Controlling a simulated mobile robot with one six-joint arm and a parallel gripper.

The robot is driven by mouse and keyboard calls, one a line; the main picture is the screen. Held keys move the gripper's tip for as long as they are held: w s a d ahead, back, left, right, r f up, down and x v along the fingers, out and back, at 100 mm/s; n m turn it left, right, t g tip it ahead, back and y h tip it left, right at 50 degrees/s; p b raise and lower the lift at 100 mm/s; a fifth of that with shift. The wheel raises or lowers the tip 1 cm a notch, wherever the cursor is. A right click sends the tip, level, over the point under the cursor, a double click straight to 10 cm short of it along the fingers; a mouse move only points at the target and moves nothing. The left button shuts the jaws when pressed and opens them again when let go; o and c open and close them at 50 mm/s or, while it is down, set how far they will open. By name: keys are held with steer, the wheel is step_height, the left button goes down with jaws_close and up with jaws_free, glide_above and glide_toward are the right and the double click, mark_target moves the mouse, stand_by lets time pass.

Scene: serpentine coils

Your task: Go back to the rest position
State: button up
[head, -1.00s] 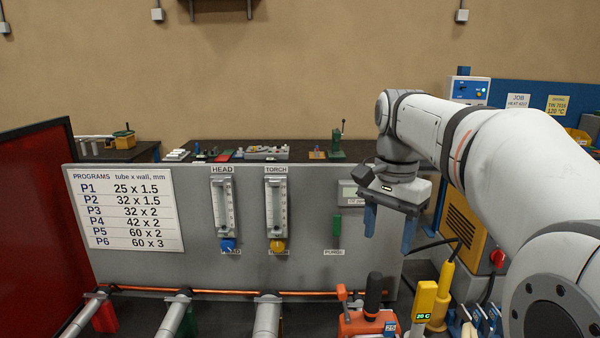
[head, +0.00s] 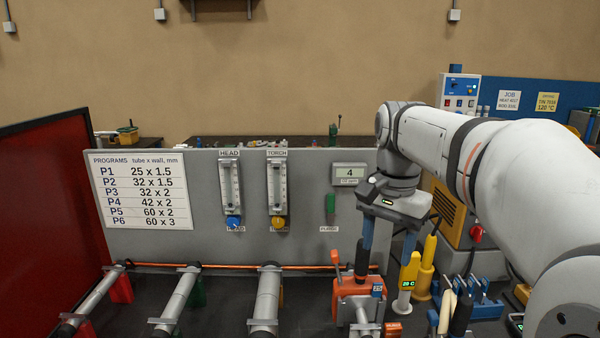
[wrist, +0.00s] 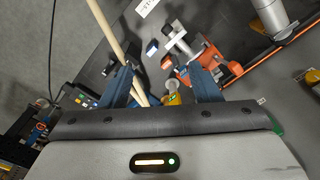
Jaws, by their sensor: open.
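My gripper (head: 388,238) hangs pointing down at the right of the head view, with its two blue fingers apart and nothing between them. It is in front of the right end of the grey panel (head: 290,245), above and behind the orange clamp tool (head: 352,290) and the yellow handheld unit with a green display (head: 409,272). In the wrist view the open fingers (wrist: 160,85) show, with the orange tool (wrist: 205,68) beyond the right finger. A pale rod (wrist: 118,45) appears beyond the left finger.
Steel tubes (head: 178,302) lie on coloured supports along the bench at left. A red screen (head: 45,215) stands at far left. Blue stands with tools (head: 480,305) and an orange machine (head: 450,215) are at right.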

steer(key=s+f+n+t+b, duration=0.1)
steer(key=s+f+n+b, duration=0.3)
steer(key=s+f, duration=0.3)
steer(key=s+f+n+t+b, duration=0.1)
steer(key=s+f+n+b, duration=0.3)
steer(key=f, duration=1.4)
steer(key=s, duration=0.3)
steer(key=shift+s+f, duration=0.2)
steer(key=shift+f, duration=0.05)
